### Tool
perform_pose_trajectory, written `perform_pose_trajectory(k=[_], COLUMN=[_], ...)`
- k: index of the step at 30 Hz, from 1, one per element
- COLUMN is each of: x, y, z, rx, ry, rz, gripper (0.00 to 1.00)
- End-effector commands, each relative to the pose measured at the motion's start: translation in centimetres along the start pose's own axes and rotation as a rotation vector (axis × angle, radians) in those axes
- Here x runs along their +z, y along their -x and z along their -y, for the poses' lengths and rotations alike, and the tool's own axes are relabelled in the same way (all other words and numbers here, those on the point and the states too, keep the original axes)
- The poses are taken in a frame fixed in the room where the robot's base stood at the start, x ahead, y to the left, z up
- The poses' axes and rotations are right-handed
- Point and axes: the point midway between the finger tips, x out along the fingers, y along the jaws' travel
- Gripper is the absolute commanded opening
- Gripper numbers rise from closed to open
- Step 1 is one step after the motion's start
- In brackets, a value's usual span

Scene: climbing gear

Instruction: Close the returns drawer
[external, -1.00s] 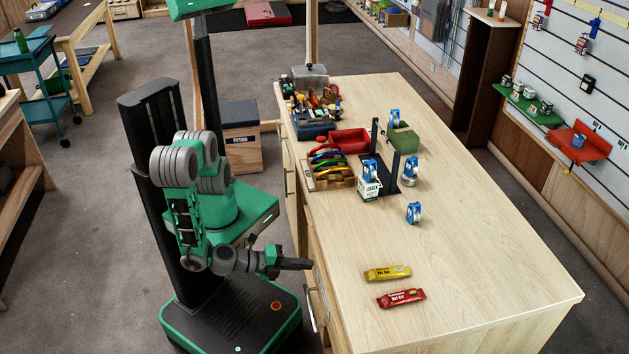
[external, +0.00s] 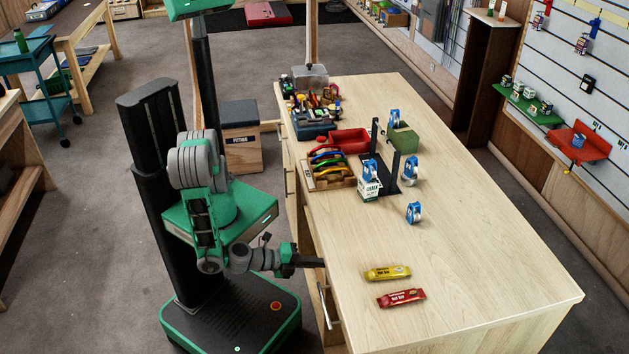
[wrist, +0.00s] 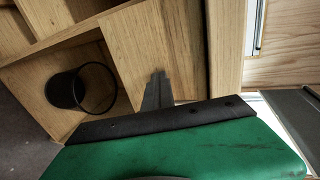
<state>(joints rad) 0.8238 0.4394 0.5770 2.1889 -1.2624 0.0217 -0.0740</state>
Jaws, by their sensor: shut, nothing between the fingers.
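The returns drawer appears to be the one with a silver bar handle (external: 329,306) on the counter's left side, beside my gripper. Most of its front is hidden, and I cannot tell whether a gap remains. My gripper (external: 320,262) is shut and empty, its fingers pointing right at the counter side just above the handle. In the wrist view the dark fingers (wrist: 158,88) reach against or close to a pale wooden panel (wrist: 150,45); contact is not clear.
The wooden counter (external: 470,270) holds a yellow bar (external: 387,273), a red bar (external: 401,298) and a rack with several items further back. In the wrist view a dark round container (wrist: 72,90) sits in an open wooden compartment left of the fingers. Floor left of my base is clear.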

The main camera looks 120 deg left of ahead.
Motion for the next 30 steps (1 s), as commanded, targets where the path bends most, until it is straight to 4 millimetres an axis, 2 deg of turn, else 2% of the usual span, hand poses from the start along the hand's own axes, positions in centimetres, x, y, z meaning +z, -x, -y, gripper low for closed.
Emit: perform_pose_trajectory(k=[5,12,18,22,26,30], x=[-0.2,-0.3,-0.2,-0.1,0.3,2.2], y=[2.8,9.2,13.2,14.1,13.8,12.4], z=[-0.5,-1.2,-1.2,-1.2,-1.4,-2.4], rx=[-0.006,-0.002,-0.002,-0.002,0.032,0.25], ry=[-0.004,-0.001,-0.001,-0.001,0.013,0.108], rz=[-0.009,-0.016,-0.01,-0.005,0.03,0.214], gripper=[0.0,0.0,0.0,0.0,0.0,0.0])
